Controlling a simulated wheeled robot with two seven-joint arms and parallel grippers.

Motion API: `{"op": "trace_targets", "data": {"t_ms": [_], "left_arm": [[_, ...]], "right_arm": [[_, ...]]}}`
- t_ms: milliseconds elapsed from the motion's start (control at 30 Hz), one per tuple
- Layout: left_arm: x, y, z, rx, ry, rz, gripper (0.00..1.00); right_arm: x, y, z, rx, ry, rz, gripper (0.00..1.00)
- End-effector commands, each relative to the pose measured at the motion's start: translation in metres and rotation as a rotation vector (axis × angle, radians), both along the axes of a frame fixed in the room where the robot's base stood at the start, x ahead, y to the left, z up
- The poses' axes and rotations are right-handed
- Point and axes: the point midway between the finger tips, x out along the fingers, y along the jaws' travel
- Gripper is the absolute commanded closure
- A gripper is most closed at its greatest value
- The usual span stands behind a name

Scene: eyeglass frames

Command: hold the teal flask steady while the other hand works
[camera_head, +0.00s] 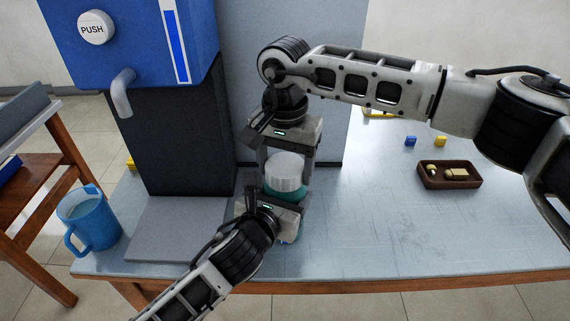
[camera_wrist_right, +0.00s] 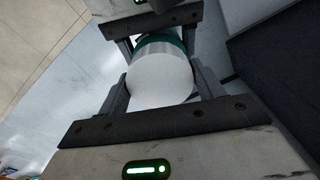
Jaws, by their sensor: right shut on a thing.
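The teal flask (camera_head: 268,189) with a white lid (camera_head: 285,170) stands upright near the table's front edge, mostly hidden by my grippers. My right gripper (camera_head: 285,168) reaches in from behind and is shut on the white lid. In the right wrist view the lid (camera_wrist_right: 160,82) fills the space between its fingers, with the teal body (camera_wrist_right: 162,42) beyond. My left gripper (camera_head: 273,196) comes from the front, lower down, its fingers on both sides of the teal body. The flask's lower part is mostly hidden.
A blue dispenser (camera_head: 130,45) with a push button stands at left, a blue mug (camera_head: 90,222) beside its base. A brown tray (camera_head: 448,185) with small pieces and small blue (camera_head: 410,141) and yellow (camera_head: 440,141) blocks lie at right. The front right of the table is clear.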

Motion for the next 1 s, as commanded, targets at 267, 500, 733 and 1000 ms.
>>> {"op": "trace_targets", "data": {"t_ms": [267, 500, 733, 1000], "left_arm": [[-0.0002, 0.0003, -0.0010, 0.002, 0.001, 0.001, 0.97], [-0.0002, 0.0003, -0.0010, 0.002, 0.001, 0.001, 0.97], [-0.0002, 0.0002, -0.0010, 0.001, 0.002, 0.001, 0.97], [-0.0002, 0.0002, -0.0010, 0.001, 0.002, 0.000, 0.97]], "right_arm": [[0.0004, -0.0004, 0.0005, 0.000, -0.001, 0.192, 0.61], [0.0004, -0.0005, 0.0006, 0.000, -0.001, 0.194, 0.61], [0.0003, -0.0003, 0.0006, 0.000, -0.001, 0.193, 0.61], [0.0004, -0.0001, 0.0069, 0.001, -0.001, 0.192, 0.61]]}}
